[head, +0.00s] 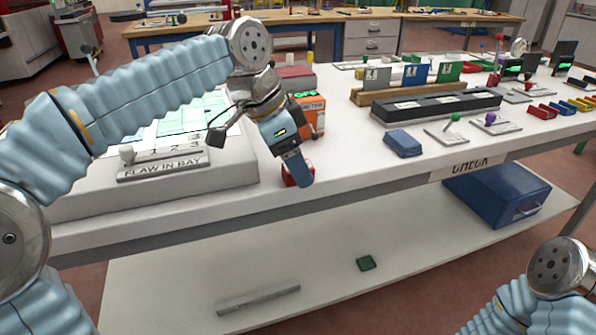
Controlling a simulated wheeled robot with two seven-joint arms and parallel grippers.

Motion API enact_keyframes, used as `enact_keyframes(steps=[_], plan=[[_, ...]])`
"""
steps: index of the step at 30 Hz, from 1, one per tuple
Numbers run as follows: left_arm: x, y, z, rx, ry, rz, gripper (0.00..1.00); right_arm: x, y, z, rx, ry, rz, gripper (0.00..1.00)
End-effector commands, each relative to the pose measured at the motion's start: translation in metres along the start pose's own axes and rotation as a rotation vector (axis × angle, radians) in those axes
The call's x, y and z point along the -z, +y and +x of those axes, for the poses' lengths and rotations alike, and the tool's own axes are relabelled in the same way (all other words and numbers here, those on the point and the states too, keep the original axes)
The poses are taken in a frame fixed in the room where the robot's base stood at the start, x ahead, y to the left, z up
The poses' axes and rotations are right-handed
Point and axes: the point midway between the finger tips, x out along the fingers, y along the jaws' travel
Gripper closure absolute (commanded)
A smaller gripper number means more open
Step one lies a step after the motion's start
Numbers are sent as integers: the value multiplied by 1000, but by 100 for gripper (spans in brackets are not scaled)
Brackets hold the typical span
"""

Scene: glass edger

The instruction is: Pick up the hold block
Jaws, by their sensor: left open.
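Behind the left gripper stands an orange device (311,118) with a green display. A "FLAW IN BAY" panel (160,165) is at the left. A blue block (403,143) lies to the right. The lower shelf holds a blue drawer box (497,193), a green block (366,263) and a grey bar (258,299).

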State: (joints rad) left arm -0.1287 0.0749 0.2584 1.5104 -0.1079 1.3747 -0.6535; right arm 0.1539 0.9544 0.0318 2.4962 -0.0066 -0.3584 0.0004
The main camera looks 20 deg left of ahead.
Motion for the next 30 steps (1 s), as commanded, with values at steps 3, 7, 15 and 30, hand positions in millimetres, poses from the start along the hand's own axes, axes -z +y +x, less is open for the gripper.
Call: enact_keyframes(steps=[3,7,15,30], plan=[[0,0,1,0,0,0,32,0,0,0,0,0,0,100],[0,0,1,0,0,0,36,0,0,0,0,0,0,100],[0,0,1,0,0,0,78,0,0,0,0,0,0,100],[5,0,-9,1,2,2,92,0,0,0,0,0,0,100]])
